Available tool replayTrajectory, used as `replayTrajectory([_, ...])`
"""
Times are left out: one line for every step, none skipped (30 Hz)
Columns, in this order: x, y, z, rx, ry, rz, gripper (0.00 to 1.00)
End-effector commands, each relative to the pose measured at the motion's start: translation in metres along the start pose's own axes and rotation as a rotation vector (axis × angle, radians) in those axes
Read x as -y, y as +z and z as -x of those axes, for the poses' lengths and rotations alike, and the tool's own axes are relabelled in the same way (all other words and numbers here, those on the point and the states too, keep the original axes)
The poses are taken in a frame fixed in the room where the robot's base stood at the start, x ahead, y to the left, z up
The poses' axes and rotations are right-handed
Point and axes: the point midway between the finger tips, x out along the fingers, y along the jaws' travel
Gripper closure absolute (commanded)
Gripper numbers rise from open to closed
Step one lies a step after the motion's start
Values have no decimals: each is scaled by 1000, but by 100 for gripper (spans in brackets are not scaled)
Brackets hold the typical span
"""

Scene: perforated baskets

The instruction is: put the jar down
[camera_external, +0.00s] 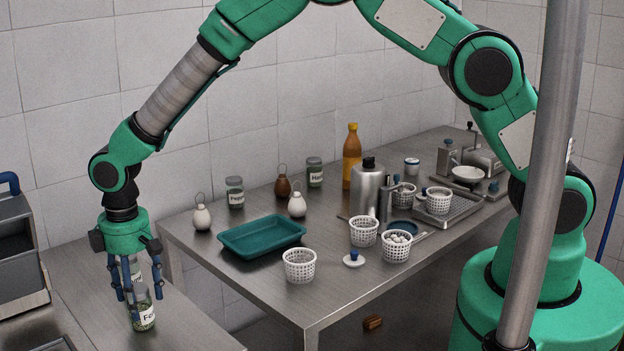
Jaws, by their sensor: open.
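A small glass jar (144,313) with a white label and green contents stands upright on the left steel counter. My gripper (140,291) points down over it, its blue fingers open around or just beside the jar. A finger overlaps the jar in this view, so I cannot tell whether any finger touches it. A second jar-like shape (135,268) shows between the fingers, just behind, and is partly hidden.
A grey bin (20,265) stands left. The left counter's front (190,325) is clear.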

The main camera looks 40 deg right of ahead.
Motion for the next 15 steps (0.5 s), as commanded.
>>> replayTrajectory([0, 0, 0, 0, 0, 0, 37])
replayTrajectory([0, 0, 0, 0, 0, 0, 37])
replayTrajectory([0, 0, 1, 0, 0, 0, 37])
replayTrajectory([0, 0, 1, 0, 0, 0, 37])
replayTrajectory([0, 0, 2, 0, 0, 0, 37])
replayTrajectory([0, 0, 4, -1, 0, 0, 37])
replayTrajectory([0, 0, 5, -1, 0, 0, 37])
replayTrajectory([0, -1, 7, -2, 0, 0, 37])
replayTrajectory([0, -1, 10, -2, 1, 0, 37])
replayTrajectory([0, -1, 12, -2, 1, 0, 37])
replayTrajectory([0, -1, 15, -3, 1, 0, 37])
replayTrajectory([0, -1, 19, -2, 1, 0, 37])
replayTrajectory([0, -1, 22, -2, 0, 0, 37])
replayTrajectory([0, 0, 26, -2, 0, 0, 37])
replayTrajectory([0, 0, 32, -2, 0, 0, 37])
